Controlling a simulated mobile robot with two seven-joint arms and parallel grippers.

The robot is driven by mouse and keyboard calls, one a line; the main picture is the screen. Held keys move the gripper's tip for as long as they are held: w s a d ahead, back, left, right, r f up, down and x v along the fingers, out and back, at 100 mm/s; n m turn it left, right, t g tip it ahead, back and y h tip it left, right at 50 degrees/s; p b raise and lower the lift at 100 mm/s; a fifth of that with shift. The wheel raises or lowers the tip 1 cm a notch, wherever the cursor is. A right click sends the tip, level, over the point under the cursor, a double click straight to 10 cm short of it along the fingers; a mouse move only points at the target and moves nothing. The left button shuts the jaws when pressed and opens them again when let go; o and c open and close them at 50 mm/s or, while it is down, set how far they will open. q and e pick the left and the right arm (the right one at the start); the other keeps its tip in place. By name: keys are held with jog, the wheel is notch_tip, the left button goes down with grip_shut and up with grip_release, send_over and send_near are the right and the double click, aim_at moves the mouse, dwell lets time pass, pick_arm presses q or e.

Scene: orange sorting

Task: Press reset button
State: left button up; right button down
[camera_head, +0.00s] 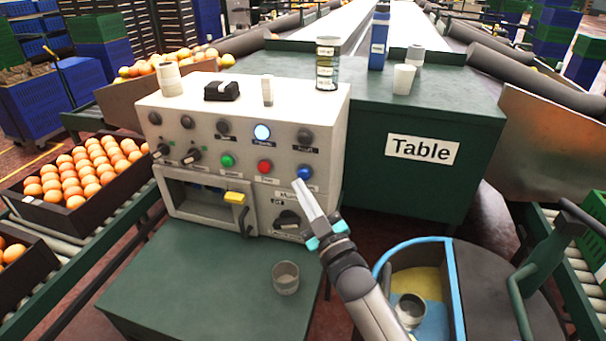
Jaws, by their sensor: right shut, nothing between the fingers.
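A light grey control box (190,107) stands on the green bench. Its front has a row of dark knobs, one lit pale blue indicator (262,132), and below them a green button (227,160), a red button (264,166) and a blue button (305,172). The small labels are too blurred to tell which one is the reset button. My right gripper (301,184) is shut and empty, with its tips just below and slightly left of the blue button. I cannot tell whether they touch the panel. My left gripper is not in view.
A glass (286,278) stands on the low green bench (165,290) in front. Crates of oranges (40,208) stand left; a round bin (440,240) is lower right.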

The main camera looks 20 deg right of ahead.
jog(key=s+a, duration=0.1)
jog(key=s+a+p, duration=0.1)
jog(key=s+p, duration=0.1)
jog(key=s, duration=0.1)
jog(key=shift+s+a, duration=0.1)
jog(key=shift+a, duration=0.3)
dwell(0.8)
